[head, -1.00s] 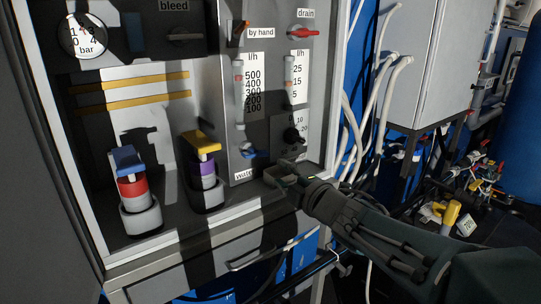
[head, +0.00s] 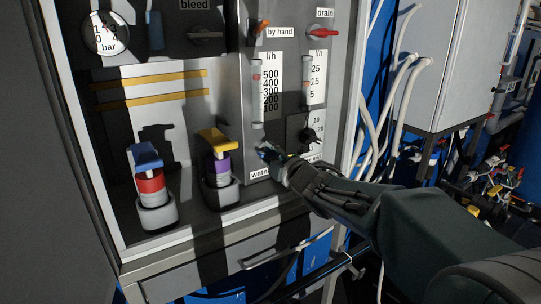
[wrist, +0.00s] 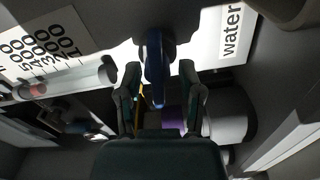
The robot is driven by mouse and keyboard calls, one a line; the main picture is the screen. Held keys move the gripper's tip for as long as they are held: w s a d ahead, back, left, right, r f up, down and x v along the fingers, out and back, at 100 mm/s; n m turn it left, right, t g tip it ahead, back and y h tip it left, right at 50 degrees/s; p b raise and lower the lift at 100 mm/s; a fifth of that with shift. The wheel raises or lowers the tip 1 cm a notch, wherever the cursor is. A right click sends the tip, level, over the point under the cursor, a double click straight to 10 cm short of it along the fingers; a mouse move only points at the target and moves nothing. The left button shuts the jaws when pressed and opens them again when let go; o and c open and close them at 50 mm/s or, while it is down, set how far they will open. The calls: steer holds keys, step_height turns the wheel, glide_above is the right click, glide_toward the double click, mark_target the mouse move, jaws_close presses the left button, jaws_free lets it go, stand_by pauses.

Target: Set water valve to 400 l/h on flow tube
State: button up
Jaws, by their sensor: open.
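The blue water valve handle (head: 262,153) is on the grey panel above the "water" label (head: 259,174). In the wrist view the blue handle (wrist: 154,66) sits between the two open fingers of my gripper (wrist: 160,84), with visible gaps on both sides. In the head view my gripper (head: 277,162) is at the valve and partly hides it. The water flow tube (head: 257,105) stands above the valve beside the 100 to 500 l/h scale (head: 271,88). A red mark shows in the tube near the 500 level; the wrist view shows the tube (wrist: 78,80) too.
A second flow tube (head: 307,82) and a black knob (head: 308,135) are to the right. The orange "by hand" lever (head: 261,25) and red drain handle (head: 323,33) are above. Purple (head: 217,168) and red (head: 150,186) canisters stand left on the cabinet floor.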

jaws_close()
steer(key=shift+f, duration=0.1)
steer(key=shift+m, duration=1)
steer(key=m, duration=0.4)
steer(key=shift+m, duration=0.3)
steer(key=m, duration=0.6)
steer(key=shift+d, duration=0.15)
steer(key=shift+m, duration=0.3)
